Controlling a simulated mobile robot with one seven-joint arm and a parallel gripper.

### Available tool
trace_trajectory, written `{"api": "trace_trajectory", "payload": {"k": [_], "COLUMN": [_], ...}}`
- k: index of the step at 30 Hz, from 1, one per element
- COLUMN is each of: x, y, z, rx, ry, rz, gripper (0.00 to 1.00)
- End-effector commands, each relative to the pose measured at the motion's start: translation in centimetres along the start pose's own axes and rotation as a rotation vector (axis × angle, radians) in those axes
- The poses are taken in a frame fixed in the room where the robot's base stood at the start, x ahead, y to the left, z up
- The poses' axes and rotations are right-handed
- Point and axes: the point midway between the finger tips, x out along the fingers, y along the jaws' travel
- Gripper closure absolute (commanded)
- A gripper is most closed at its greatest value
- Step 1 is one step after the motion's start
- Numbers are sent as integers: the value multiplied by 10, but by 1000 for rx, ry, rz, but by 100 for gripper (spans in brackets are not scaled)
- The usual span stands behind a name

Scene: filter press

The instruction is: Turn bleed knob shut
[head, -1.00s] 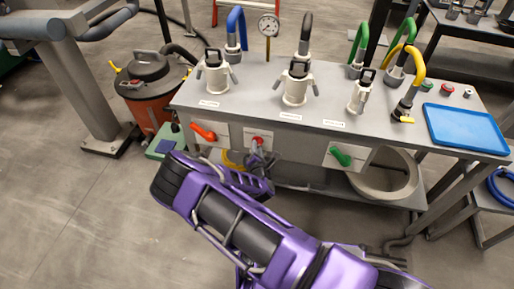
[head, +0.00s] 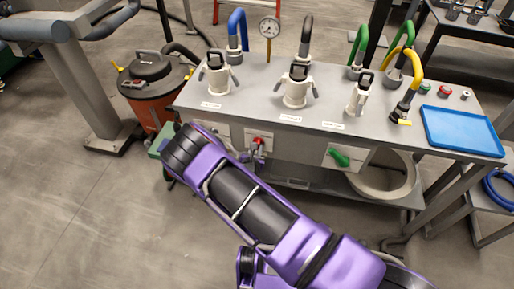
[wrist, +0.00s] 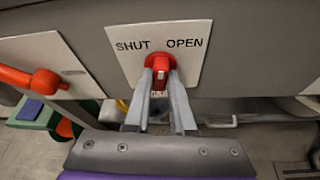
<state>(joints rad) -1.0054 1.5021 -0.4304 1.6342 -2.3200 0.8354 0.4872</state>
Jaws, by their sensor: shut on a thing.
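The red bleed knob (wrist: 159,62) sits on a white plate (wrist: 124,62) marked SHUT on the left and OPEN on the right. In the wrist view my gripper (wrist: 160,80) has one finger on each side of the knob's grip bar and is shut on it. The bar points roughly straight down, toward my gripper. In the head view the knob (head: 259,140) shows small on the bench front, with my gripper (head: 257,152) just below it, partly hidden by my arm.
A red-orange lever handle (wrist: 30,80) is close on the left in the wrist view. A green handle (head: 339,157) is on the bench front to the right. The bench top (head: 250,105) carries several hose fittings and a blue tray (head: 462,132).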

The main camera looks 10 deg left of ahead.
Motion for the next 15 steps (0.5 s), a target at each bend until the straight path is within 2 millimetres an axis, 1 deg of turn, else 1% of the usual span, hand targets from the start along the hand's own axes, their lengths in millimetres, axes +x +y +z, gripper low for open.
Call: {"api": "trace_trajectory", "payload": {"k": [15], "x": [1], "y": [5], "z": [-4], "rx": [-448], "ry": [-1], "rz": [-185], "gripper": [100]}}
